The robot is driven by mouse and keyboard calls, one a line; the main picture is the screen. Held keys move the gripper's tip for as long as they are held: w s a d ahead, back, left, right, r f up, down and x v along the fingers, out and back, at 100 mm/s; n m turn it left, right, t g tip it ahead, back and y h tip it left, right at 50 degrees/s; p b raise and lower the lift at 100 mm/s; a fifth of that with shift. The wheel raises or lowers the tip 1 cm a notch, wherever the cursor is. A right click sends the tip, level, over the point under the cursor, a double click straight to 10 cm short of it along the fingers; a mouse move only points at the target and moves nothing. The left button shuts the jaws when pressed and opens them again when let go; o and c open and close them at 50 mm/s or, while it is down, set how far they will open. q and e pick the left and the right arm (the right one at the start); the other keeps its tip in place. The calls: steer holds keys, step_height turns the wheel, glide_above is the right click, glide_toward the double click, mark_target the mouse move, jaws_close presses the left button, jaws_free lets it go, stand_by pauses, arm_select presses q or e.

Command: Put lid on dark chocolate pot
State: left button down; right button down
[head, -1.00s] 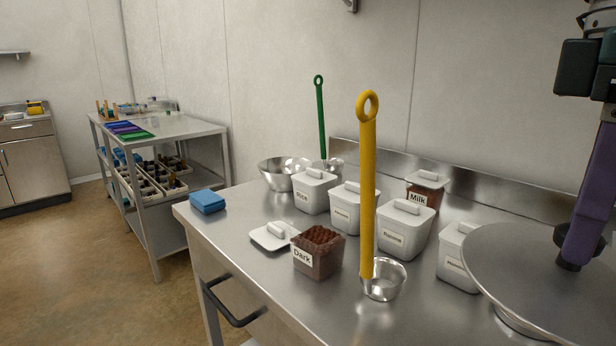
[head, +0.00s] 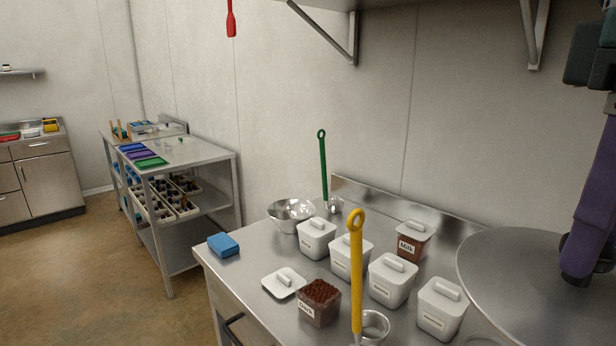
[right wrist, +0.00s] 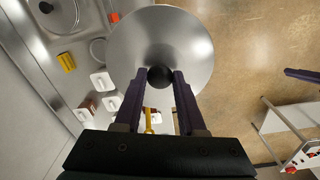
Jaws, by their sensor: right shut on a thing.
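The dark chocolate pot (head: 320,302), a clear square tub marked "Dark" with brown pieces inside, stands uncovered on the steel counter. A white square lid with a bar handle (head: 284,283) lies flat just left of and behind it. My right gripper (head: 578,275) is at the right, well apart from both. In the right wrist view my right gripper (right wrist: 160,76) is shut on the black knob of a large round steel lid (right wrist: 178,36). What is under that steel lid is hidden. A purple finger-like part, seemingly my left gripper (right wrist: 303,75), shows at the right edge of that view.
White lidded tubs (head: 392,280) and a lidded "Milk" tub (head: 414,240) stand behind the dark pot. A small steel cup (head: 374,328) with a yellow-handled tool (head: 356,270) is right of it. A blue sponge (head: 224,244) lies at the counter's left end.

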steer(key=s+a+r+m+p, duration=0.1)
steer(key=s+r+m+p, duration=0.1)
steer(key=r+p, duration=1.1)
steer(key=s+a+r+m+p, duration=0.1)
steer(key=s+r+m+p, duration=0.2)
steer(key=r+p, duration=1)
step_height(320, 180, up, 3)
steer(key=shift+s+a+f, duration=0.15)
steer(key=shift+s+a, duration=0.05)
steer(key=shift+s, duration=0.2)
